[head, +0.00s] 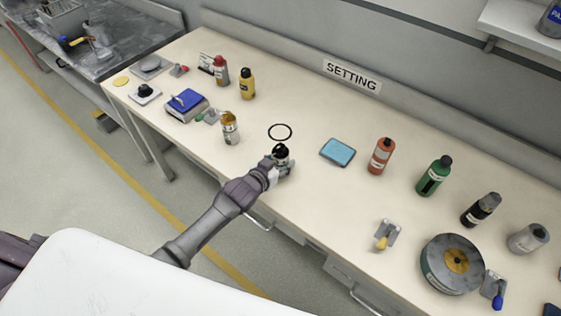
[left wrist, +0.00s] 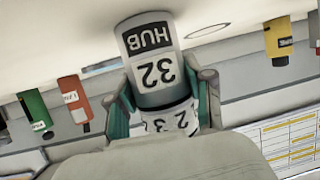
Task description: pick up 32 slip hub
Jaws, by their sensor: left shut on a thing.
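The 32 slip hub (left wrist: 154,60) is a grey cylinder with white labels reading "HUB" and "32", upside down in the left wrist view. Lower labels are partly covered by the gripper. I cannot tell whether the hub touches the bench. My right gripper is not in view.
A black ring outline (head: 280,132) lies just behind the hub on the bench (head: 320,195). An open can (head: 230,128) stands to the left, a blue pad (head: 338,152) and orange bottle (head: 381,156) to the right. A large round drum (head: 446,275) stands at the front right.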

